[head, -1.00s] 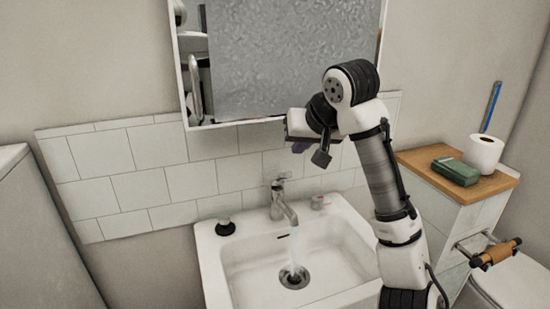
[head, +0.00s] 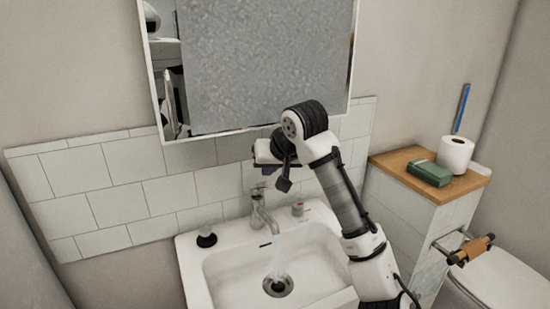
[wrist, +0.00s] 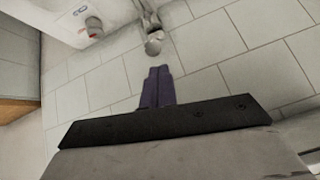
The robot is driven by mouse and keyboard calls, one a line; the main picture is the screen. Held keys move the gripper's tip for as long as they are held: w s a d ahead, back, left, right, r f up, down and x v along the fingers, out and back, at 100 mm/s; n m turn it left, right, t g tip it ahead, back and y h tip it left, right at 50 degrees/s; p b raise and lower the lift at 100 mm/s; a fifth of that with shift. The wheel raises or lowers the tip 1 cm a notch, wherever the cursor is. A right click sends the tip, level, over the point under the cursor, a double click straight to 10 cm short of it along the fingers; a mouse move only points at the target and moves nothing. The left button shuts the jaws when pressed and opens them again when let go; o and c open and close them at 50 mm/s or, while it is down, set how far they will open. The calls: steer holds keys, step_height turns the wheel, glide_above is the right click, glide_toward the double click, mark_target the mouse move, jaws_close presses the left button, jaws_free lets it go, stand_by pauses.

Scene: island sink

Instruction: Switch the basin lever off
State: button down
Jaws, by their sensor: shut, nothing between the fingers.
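The chrome basin tap (head: 261,212) stands at the back of the white sink (head: 193,262), with its lever (head: 258,188) on top. Water runs from its spout into the drain. My gripper (head: 268,170) is above and slightly right of the lever in the head view, partly hidden by my wrist. In the wrist view, the purple fingers (wrist: 157,74) are together and empty. They point towards the metal tap (wrist: 151,22), whose rounded end (wrist: 154,45) lies just beyond the fingertips. I see a gap there in the picture, but cannot tell the depth.
A dark stopper-like object (head: 206,239) and a small item with red (head: 298,209) sit on the sink's rim. A mirror cabinet (head: 265,65) hangs above. A wooden-topped ledge (head: 398,166) at right holds a green box (head: 430,173) and a paper roll (head: 457,154).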

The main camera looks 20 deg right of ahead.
mark_target(262, 186)
steer(key=shift+x, duration=1.2)
steer(key=shift+f, duration=0.1)
steer(key=shift+s+f+t+b, duration=0.2)
steer(key=shift+f+t+b, duration=0.1)
steer(key=shift+b, duration=0.35)
steer(key=shift+s+b, duration=0.1)
steer(key=shift+b, duration=0.2)
